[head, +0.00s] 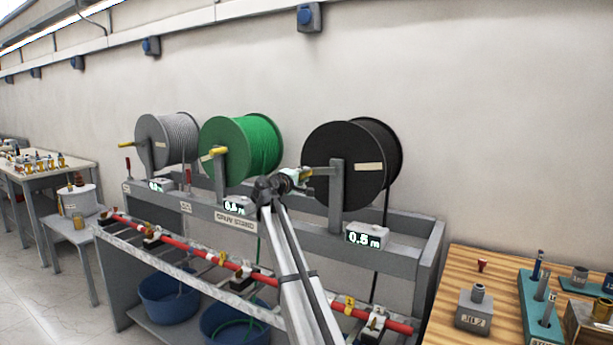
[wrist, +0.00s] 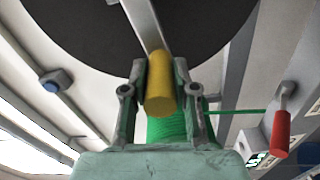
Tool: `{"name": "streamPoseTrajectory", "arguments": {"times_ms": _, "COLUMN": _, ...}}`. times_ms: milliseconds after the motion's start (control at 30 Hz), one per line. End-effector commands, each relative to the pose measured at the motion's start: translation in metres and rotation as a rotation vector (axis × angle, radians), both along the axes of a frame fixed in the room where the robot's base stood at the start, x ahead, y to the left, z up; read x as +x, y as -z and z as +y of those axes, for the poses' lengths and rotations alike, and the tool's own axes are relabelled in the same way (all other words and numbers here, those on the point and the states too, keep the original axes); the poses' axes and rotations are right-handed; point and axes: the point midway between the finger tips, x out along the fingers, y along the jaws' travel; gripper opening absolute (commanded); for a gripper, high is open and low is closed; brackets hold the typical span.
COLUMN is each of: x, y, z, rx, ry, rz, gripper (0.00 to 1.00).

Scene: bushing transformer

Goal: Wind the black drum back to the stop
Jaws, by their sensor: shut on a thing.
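The black drum (head: 330,185) stands at the right end of the cable stand, and its dark disc (wrist: 85,35) fills the top of the wrist view. A grey crank arm (wrist: 146,22) runs from the drum to a yellow handle (wrist: 160,85). My gripper (wrist: 160,90) is shut on this handle, with one finger on each side. In the head view my gripper (head: 303,175) is left of the drum's centre, and the handle is mostly hidden there. The display (head: 363,238) below the drum appears to read 0.5 m. A black cable hangs down behind it.
The green drum (head: 240,148) and grey drum (head: 168,140) stand to the left, each with a yellow-handled crank. A red lever handle (wrist: 281,133) shows in the wrist view. A red bar (head: 240,272) crosses the stand's front. A wooden workbench (head: 455,265) is at right.

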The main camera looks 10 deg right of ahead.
Motion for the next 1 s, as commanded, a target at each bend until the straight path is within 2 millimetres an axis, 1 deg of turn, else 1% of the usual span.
{"name": "streamPoseTrajectory", "arguments": {"times_ms": 33, "x": -0.001, "y": 0.003, "z": -0.001, "rx": 0.006, "ry": 0.003, "rz": 0.002, "gripper": 0.00}}
{"name": "streamPoseTrajectory", "arguments": {"times_ms": 200, "x": -0.001, "y": 0.003, "z": -0.001, "rx": 0.007, "ry": 0.003, "rz": 0.001, "gripper": 0.00}}
{"name": "streamPoseTrajectory", "arguments": {"times_ms": 233, "x": -0.001, "y": 0.003, "z": -0.001, "rx": 0.007, "ry": 0.004, "rz": 0.002, "gripper": 0.38}}
{"name": "streamPoseTrajectory", "arguments": {"times_ms": 267, "x": -0.001, "y": 0.003, "z": -0.001, "rx": 0.006, "ry": 0.004, "rz": 0.002, "gripper": 0.49}}
{"name": "streamPoseTrajectory", "arguments": {"times_ms": 300, "x": -0.001, "y": 0.003, "z": -0.001, "rx": 0.005, "ry": 0.003, "rz": 0.001, "gripper": 0.53}}
{"name": "streamPoseTrajectory", "arguments": {"times_ms": 667, "x": -0.003, "y": 0.001, "z": 0.002, "rx": 0.002, "ry": 0.002, "rz": 0.000, "gripper": 0.53}}
{"name": "streamPoseTrajectory", "arguments": {"times_ms": 767, "x": -0.010, "y": 0.001, "z": 0.007, "rx": 0.002, "ry": 0.002, "rz": 0.000, "gripper": 0.53}}
{"name": "streamPoseTrajectory", "arguments": {"times_ms": 867, "x": -0.022, "y": 0.002, "z": 0.018, "rx": 0.001, "ry": 0.000, "rz": 0.000, "gripper": 0.53}}
{"name": "streamPoseTrajectory", "arguments": {"times_ms": 1000, "x": -0.042, "y": 0.002, "z": 0.035, "rx": 0.002, "ry": 0.001, "rz": -0.001, "gripper": 0.53}}
